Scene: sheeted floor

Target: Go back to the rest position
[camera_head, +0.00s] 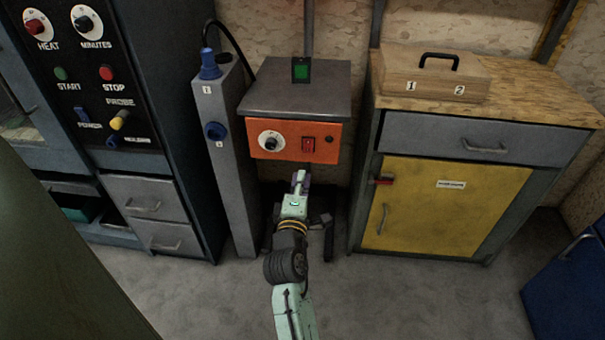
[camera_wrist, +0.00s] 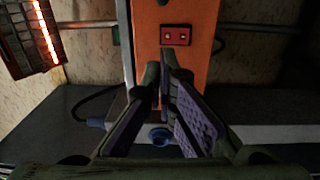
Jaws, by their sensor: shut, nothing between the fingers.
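My gripper (camera_head: 300,178) is shut and empty at the end of my outstretched arm. In the head view it is just below and in front of the orange control panel (camera_head: 270,141) of a grey box. In the wrist view the fingertips (camera_wrist: 166,72) meet over the orange panel (camera_wrist: 188,60), close to its red switch (camera_wrist: 175,36). I cannot tell whether the fingertips touch the panel. The red switch also shows in the head view (camera_head: 308,144), clear of the gripper.
A grey post (camera_head: 229,165) with blue knobs stands left of the box. A dark control cabinet (camera_head: 95,90) is further left. A yellow-doored cabinet (camera_head: 425,208) with a wooden case (camera_head: 434,77) on top stands right. Bare floor (camera_head: 425,295) lies in front.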

